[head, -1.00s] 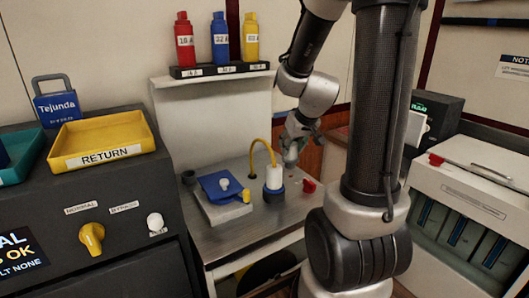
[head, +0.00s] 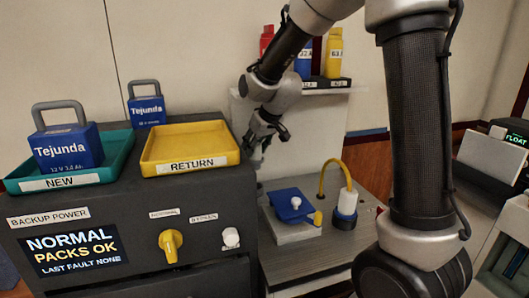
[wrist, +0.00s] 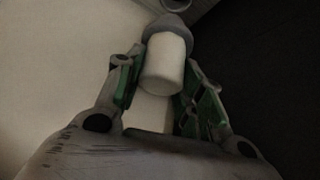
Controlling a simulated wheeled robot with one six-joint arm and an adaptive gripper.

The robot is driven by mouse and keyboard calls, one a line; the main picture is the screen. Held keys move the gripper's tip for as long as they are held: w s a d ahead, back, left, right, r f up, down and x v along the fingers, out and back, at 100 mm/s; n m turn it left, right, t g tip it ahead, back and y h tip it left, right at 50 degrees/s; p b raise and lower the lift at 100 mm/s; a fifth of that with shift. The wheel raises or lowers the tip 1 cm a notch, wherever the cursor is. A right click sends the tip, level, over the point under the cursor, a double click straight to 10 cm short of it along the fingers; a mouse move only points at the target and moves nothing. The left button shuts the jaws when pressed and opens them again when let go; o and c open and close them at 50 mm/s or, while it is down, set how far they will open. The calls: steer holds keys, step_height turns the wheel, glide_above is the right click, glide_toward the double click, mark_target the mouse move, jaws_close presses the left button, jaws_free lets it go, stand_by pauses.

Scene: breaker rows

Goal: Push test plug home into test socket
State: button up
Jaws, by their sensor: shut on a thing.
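My gripper (head: 260,138) is beside the right end of the dark cabinet, close to the yellow tray. In the wrist view its green-padded fingers (wrist: 158,88) are shut on a white cylinder (wrist: 166,66) with a grey collar at its far end. I cannot tell whether this cylinder is the test plug. In the head view it is mostly hidden by the gripper. On the low bench, a white plug-like body (head: 347,203) with a yellow cable stands upright in a blue and black base. No socket is labelled as the test socket.
The dark cabinet carries the yellow RETURN tray (head: 188,160), a teal NEW tray (head: 113,172) with a blue pack (head: 66,150), a yellow knob (head: 169,244) and a white knob (head: 230,238). A blue flap device (head: 292,205) sits on the bench (head: 318,252). Bottles stand on a shelf behind.

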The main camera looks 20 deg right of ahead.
mark_target(257, 168)
stand_by(0.3)
steer(key=shift+f, duration=3)
steer(key=shift+f, duration=1.8)
steer(key=o, duration=1.2)
steer(key=shift+s, duration=0.1)
steer(key=v, duration=1.2)
